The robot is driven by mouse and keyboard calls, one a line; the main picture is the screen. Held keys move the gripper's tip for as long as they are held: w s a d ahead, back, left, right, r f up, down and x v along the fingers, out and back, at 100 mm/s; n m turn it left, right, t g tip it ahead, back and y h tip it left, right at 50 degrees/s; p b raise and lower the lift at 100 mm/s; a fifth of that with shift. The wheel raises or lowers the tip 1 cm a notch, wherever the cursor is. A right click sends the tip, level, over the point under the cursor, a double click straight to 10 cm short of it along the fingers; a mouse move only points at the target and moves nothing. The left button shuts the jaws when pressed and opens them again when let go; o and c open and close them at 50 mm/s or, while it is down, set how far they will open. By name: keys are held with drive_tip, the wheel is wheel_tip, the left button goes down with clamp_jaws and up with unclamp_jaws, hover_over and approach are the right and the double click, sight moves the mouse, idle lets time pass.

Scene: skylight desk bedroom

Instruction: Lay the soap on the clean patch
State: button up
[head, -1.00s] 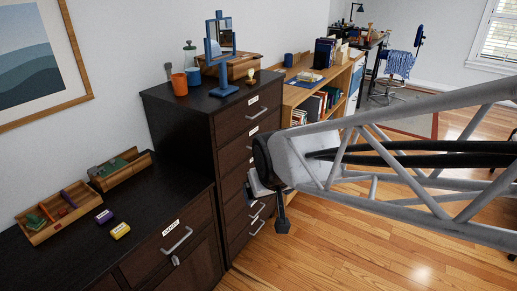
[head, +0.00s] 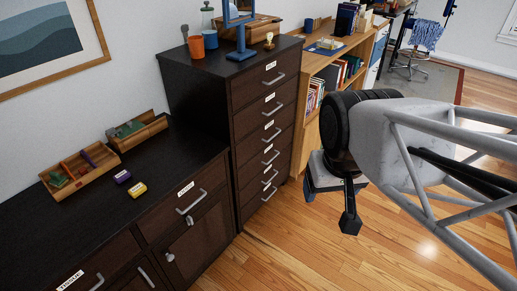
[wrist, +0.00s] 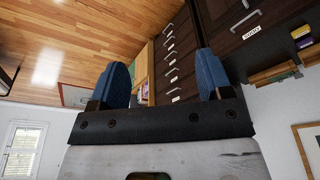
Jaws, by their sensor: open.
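I cannot pick out the soap or the clean patch with certainty. A small pale item (head: 326,43) lies on something blue on the wooden shelf unit; it is too small to name. A yellow block (head: 137,190) and a purple block (head: 122,177), both with pale labels, lie on the low black cabinet (head: 75,235). My gripper (head: 328,202) hangs in the air right of the tall drawer unit, away from these things. In the wrist view my gripper (wrist: 163,82) has its blue-padded fingers wide apart with nothing between them.
A divided wooden tray (head: 82,172) and a second tray (head: 138,130) sit at the back of the low cabinet. The tall drawer unit (head: 220,130) carries an orange cup (head: 196,48) and a blue-framed mirror stand (head: 240,40). Open wood floor (head: 300,250) lies in front.

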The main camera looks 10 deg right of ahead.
drive_tip(key=shift+w, duration=0.1)
drive_tip(key=w+a+f+n+h, duration=0.1)
drive_tip(key=w+a+f+n, duration=0.1)
drive_tip(key=w+a+n, duration=0.75)
drive_tip(key=w+a+f+n+h, duration=0.15)
drive_tip(key=w+a+n, duration=0.25)
drive_tip(key=w+a, duration=0.95)
drive_tip(key=w+a+f+n, duration=0.3)
drive_tip(key=a+f, duration=0.3)
drive_tip(key=a, duration=0.4)
drive_tip(key=w+a+f+n, duration=0.3)
drive_tip(key=a+f+n, duration=0.3)
drive_tip(key=a, duration=0.4)
drive_tip(key=w+a+f+n, duration=0.3)
drive_tip(key=a+f, duration=0.4)
drive_tip(key=a, duration=0.4)
drive_tip(key=shift+w+f+n+t+h, duration=0.1)
drive_tip(key=shift+f+n+t+h, duration=0.15)
drive_tip(key=shift+n, duration=0.5)
drive_tip(key=shift+a+f, duration=0.15)
drive_tip(key=shift+a, duration=0.15)
drive_tip(key=shift+f, duration=0.1)
